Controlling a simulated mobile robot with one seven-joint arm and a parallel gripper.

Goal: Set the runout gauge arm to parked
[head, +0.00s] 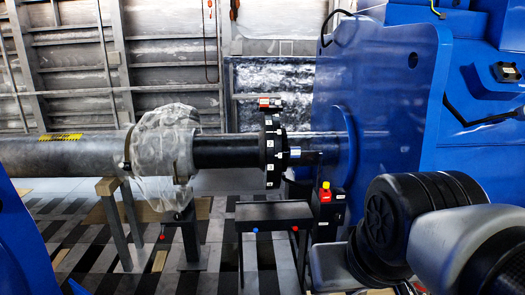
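A black flange disc (271,155) with small white labels stands on the shaft, left of a large blue motor housing (375,100). A small red and black device (270,102) sits at the top of the flange. I cannot tell for sure whether it is the runout gauge arm or what its setting is. A short silver and blue part (296,152) sticks out right of the flange. My arm's grey and black links show at the lower right; my gripper is not in view.
A grey shaft (62,147) runs in from the left, with a bearing under clear plastic wrap (160,145). A black-topped stand (273,215) and a control box with a red and yellow button (326,205) stand below the flange. Trestle legs (120,225) stand at left.

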